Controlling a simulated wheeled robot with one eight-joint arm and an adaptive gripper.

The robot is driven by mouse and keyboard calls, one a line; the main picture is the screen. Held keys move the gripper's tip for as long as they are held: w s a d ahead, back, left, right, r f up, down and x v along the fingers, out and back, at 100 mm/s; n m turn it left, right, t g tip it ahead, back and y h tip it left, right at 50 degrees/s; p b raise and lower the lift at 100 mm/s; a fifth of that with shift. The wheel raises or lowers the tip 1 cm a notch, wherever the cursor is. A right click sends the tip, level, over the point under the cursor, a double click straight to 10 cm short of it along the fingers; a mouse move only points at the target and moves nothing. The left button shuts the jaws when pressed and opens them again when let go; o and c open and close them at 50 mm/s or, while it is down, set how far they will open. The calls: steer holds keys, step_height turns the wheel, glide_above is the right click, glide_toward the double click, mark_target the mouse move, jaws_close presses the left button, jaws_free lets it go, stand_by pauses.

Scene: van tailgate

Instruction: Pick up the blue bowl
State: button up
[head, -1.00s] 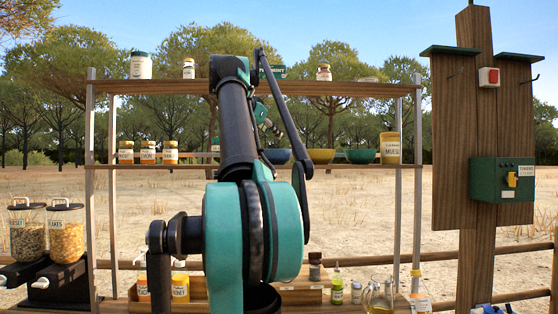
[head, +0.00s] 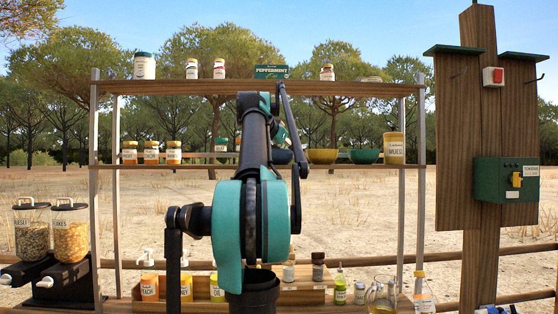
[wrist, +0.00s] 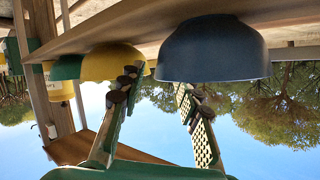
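The dark blue bowl (wrist: 213,50) shows large in the wrist view, which is upside down. It rests on a wooden shelf board (wrist: 105,28). In the head view only part of the blue bowl (head: 283,157) shows on the middle shelf, beside my arm. My gripper (wrist: 158,82) is open and empty, its two fingers apart and pointing toward the shelf. The blue bowl is close ahead of the right-hand finger in the wrist view, with no clear contact. In the head view my arm hides most of the gripper.
A yellow bowl (head: 322,156), a green bowl (head: 363,156) and a muesli container (head: 393,148) stand right of the blue bowl. Jars (head: 151,152) stand on the left of that shelf. The top shelf (head: 200,87) runs above, bearing jars and a peppermint box (head: 270,72).

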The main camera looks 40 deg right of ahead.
steer(key=x, duration=0.2)
steer(key=shift+w+d+f, duration=0.15)
steer(key=shift+w+d, duration=0.05)
steer(key=shift+d, duration=0.05)
jaws_close()
stand_by(0.3)
